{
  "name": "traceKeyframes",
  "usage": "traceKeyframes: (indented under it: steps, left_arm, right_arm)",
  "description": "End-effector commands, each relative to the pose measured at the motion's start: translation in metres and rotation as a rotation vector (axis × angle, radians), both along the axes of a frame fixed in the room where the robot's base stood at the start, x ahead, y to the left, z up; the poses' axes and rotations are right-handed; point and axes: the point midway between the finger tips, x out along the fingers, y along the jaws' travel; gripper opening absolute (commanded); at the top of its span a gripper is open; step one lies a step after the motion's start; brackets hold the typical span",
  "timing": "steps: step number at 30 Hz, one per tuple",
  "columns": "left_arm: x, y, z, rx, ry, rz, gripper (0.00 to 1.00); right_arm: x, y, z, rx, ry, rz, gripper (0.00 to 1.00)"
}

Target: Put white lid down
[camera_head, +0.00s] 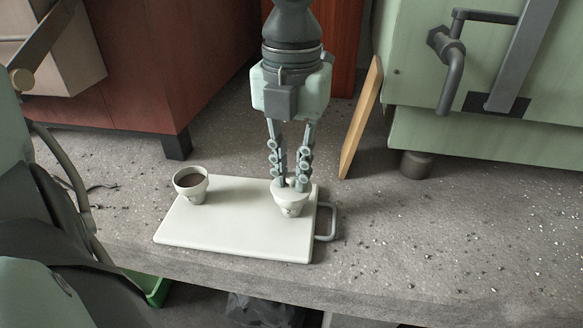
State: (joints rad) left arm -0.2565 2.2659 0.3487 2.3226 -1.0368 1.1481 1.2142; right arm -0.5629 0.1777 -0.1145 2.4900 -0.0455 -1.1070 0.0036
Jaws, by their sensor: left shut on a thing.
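My left gripper (290,183) points straight down over the right part of a white tray (240,228). Its fingers are shut on the white lid (291,185), which is small and partly hidden between them. The lid is at the top of a white cup (292,208) on the tray; I cannot tell whether it rests on the rim or is just above it. A second white cup (191,194), open and with dark brown content, stands upright at the tray's back left corner. My right gripper is not in view.
The tray has a metal handle (328,222) on its right and lies near the front edge of the concrete bench (430,240). A wooden board (362,118) leans against a green cabinet (490,150). A red-brown cabinet (165,60) stands behind.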

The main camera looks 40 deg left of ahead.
Motion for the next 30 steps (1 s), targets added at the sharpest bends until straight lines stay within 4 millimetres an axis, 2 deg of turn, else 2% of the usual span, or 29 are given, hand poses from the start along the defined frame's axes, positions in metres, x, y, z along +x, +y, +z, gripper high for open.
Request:
traceKeyframes:
  steps: [11,12,17,28,30]
  left_arm:
    - [0.0001,0.0,-0.0014,0.0,0.0,0.0,0.01]
    - [0.0001,0.0,-0.0012,0.0,0.0,0.0,0.17]
    - [0.0,0.0001,-0.0013,0.0,0.0,0.0,0.36]
    - [-0.0002,0.0,-0.0005,0.0,0.001,0.0,0.36]
    - [-0.0003,0.0,0.0008,0.0,0.001,0.0,0.36]
  right_arm:
    - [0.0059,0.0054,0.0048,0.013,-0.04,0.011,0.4]
    - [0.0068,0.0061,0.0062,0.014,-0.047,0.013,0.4]
    - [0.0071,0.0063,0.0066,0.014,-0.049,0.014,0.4]
    - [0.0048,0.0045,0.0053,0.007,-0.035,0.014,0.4]
    - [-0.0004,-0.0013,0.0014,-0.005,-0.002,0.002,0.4]
